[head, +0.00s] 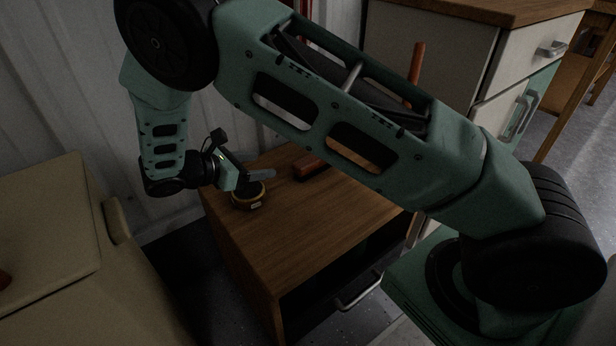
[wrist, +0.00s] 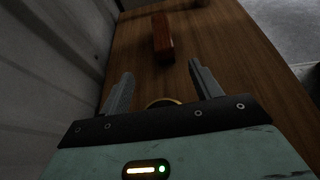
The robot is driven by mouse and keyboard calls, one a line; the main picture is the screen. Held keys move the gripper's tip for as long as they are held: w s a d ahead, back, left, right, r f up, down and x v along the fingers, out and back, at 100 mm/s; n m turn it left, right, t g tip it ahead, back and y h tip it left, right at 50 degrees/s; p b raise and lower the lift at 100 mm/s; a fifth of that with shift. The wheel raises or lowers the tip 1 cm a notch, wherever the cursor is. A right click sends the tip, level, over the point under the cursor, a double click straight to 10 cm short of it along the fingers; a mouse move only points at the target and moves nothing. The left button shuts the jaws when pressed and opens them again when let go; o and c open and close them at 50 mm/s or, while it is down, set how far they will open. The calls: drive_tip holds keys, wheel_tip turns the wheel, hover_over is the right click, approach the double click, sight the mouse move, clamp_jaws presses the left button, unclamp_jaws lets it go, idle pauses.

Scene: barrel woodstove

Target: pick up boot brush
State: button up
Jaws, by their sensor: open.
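A reddish-brown block (head: 311,166), which looks like the boot brush, lies on the small wooden cabinet (head: 285,215). In the head view my arm link partly covers its right end. In the wrist view the brush (wrist: 162,40) lies lengthwise beyond the fingertips, roughly in line with the gap between them. My gripper (head: 262,174) is open and empty, low over the cabinet top and to the left of the brush. Both fingers also show in the wrist view (wrist: 160,72), apart from the brush.
A round dark item with a yellow rim (head: 248,197) sits on the cabinet just below my gripper; its rim (wrist: 163,102) shows between the fingers. A corrugated wall (wrist: 50,70) runs close on the left. A beige chest (head: 60,240) stands left of the cabinet.

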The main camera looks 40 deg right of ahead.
sight(310, 163)
drive_tip(key=b+x, duration=0.4)
drive_tip(key=x, duration=0.8)
drive_tip(key=shift+f+b, duration=0.15)
drive_tip(key=shift+b, duration=0.25)
drive_tip(key=b+x, duration=0.2)
drive_tip(key=x, duration=0.1)
drive_tip(key=b+x, duration=0.1)
drive_tip(key=shift+s+d+f, duration=0.3)
drive_tip(key=shift+s+f, duration=0.05)
drive_tip(key=shift+d, duration=0.25)
drive_tip(key=c, duration=1.1)
